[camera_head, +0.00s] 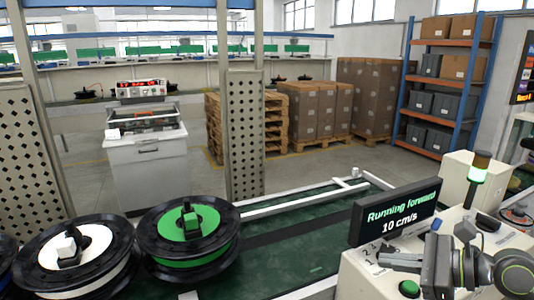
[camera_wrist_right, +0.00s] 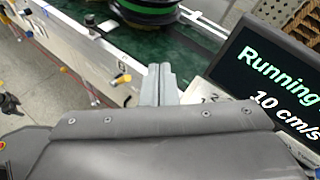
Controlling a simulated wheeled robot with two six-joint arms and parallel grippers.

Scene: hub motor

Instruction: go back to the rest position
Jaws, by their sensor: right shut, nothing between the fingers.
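My right gripper (camera_head: 384,261) comes in from the lower right in the head view, over the top of the white control box (camera_head: 365,283). Its fingers point left, just below the display. In the right wrist view the two fingers (camera_wrist_right: 160,84) are pressed together with nothing between them, to the left of the display. I cannot tell whether the fingertips touch the box. My left gripper does not show in the head view.
The display (camera_head: 400,210) reads "Running forward 10 cm/s". A green button (camera_head: 409,288) and a signal lamp (camera_head: 478,168) are nearby. A green conveyor belt (camera_head: 290,258) carries a green-hub spool (camera_head: 188,236) and a white-hub spool (camera_head: 75,258). Shelves (camera_head: 447,85) stand behind.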

